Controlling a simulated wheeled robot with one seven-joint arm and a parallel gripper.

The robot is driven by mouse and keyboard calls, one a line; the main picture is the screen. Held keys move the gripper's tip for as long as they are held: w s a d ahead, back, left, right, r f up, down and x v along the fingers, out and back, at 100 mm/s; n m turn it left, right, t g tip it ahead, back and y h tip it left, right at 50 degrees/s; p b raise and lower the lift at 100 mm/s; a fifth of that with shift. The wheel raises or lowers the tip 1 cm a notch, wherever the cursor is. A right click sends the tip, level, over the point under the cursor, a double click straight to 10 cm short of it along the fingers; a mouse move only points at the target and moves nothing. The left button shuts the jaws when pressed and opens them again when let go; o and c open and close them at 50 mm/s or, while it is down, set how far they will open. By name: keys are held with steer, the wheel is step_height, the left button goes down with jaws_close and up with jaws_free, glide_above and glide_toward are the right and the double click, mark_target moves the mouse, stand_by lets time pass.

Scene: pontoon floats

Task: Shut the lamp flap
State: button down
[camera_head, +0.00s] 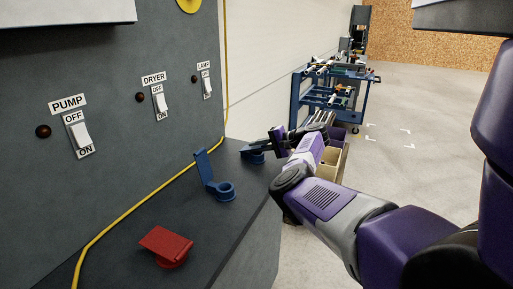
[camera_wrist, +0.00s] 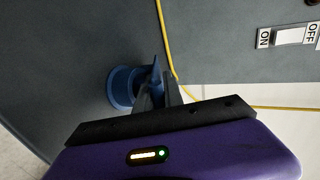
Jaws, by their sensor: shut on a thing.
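The lamp flap is the far blue one on the dark ledge, below the LAMP switch (camera_head: 207,85). Its round blue base (camera_head: 252,158) shows in the head view, with the rest mostly behind my gripper (camera_head: 268,145). In the wrist view the blue base (camera_wrist: 121,88) is to the left of my fingers, and the flap's lid (camera_wrist: 156,72) stands up from it, seen nearly edge-on. My gripper (camera_wrist: 158,92) is shut on this lid at its edge. The lid looks raised off the base; its exact angle is hard to tell.
A second blue flap (camera_head: 205,170) stands open nearer on the ledge. A red flap (camera_head: 166,244) lies low over its base at the front. A yellow cable (camera_head: 130,211) runs along the wall's foot. A blue cart (camera_head: 335,95) and boxes stand beyond the ledge.

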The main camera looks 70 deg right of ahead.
steer(key=c, duration=1.6)
jaws_free()
steer(key=shift+f, duration=0.1)
